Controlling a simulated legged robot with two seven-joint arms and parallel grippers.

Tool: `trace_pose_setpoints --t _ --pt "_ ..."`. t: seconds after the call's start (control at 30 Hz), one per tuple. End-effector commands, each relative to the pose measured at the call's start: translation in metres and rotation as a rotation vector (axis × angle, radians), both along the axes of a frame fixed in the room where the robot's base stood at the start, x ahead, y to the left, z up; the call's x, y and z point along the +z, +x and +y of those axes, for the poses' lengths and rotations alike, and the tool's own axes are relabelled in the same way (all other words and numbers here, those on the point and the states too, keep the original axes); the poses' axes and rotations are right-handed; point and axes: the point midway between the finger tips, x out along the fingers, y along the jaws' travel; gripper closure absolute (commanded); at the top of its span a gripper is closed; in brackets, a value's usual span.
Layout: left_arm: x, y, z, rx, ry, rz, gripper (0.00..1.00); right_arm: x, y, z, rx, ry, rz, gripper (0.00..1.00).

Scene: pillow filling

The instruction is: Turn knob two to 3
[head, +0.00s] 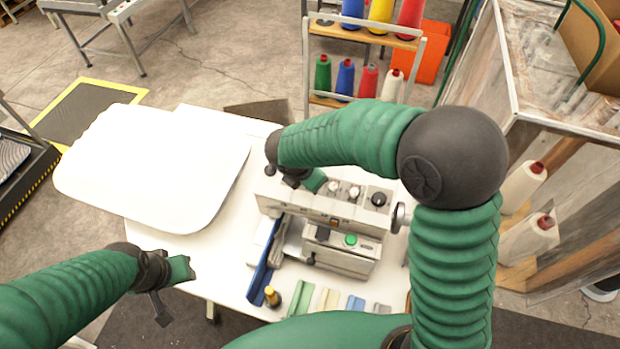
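A grey-white machine (330,212) stands on the white table. Its top holds a row of knobs: a pale knob (333,186), another pale knob (354,191) to its right, and a black knob (378,199). Their numbers and pointer positions are too small to read. My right gripper (316,181) reaches over the machine's top left, close to the leftmost visible knob; I cannot tell whether it touches it. Its fingers are too small to judge. My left gripper (184,270) hangs near the table's front left, apart from the machine, with nothing visible in it.
A white pillow (155,165) covers the table's left side. A blue strip (265,265), a yellow-topped spool (271,296) and several coloured pieces (327,299) lie at the front. A thread rack (345,98) stands behind. A green button (351,240) sits on the machine's front.

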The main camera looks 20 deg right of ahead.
Motion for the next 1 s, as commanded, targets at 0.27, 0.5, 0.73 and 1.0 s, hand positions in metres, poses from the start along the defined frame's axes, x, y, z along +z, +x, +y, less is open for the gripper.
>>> trace_pose_setpoints --t 0.27,0.5,0.73,1.0 --pt "-0.0004 0.0 0.0 0.0 0.0 0.0 0.64 -0.0016 -0.0006 -0.0014 -0.002 -0.003 0.003 1.0" --pt "-0.0005 0.0 0.0 0.0 0.0 0.0 0.64 -0.0019 -0.0009 -0.001 -0.002 -0.002 0.004 1.0" --pt "-0.0005 0.0 0.0 0.0 0.0 0.0 0.64 -0.0022 -0.0012 -0.0007 -0.001 -0.002 0.005 1.0" --pt "-0.0005 0.0 0.0 0.0 0.0 0.0 0.64 -0.0025 -0.0013 -0.0005 -0.001 -0.001 0.005 0.7"
